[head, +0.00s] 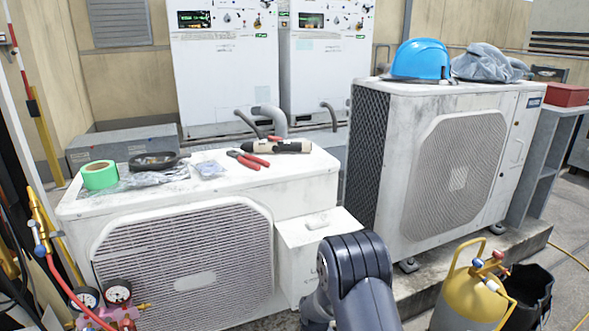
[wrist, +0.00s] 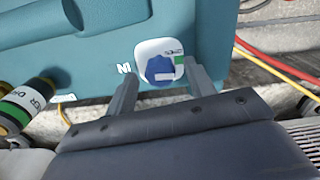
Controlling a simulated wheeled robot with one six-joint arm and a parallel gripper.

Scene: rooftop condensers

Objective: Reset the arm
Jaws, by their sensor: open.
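My arm (head: 352,275) rises from the bottom middle of the head view, in front of the two condenser units. Its dark grey jointed link shows there, but the gripper is not visible in that view. In the wrist view my gripper (wrist: 163,75) has its two grey fingers apart, with nothing seen held between them.
The left condenser (head: 290,205) carries green tape (head: 99,175), red-handled pliers (head: 248,159) and other items. The right condenser (head: 400,120) carries a blue helmet (head: 420,60). A yellow cylinder (head: 470,298) and gauges (head: 118,291) stand in front.

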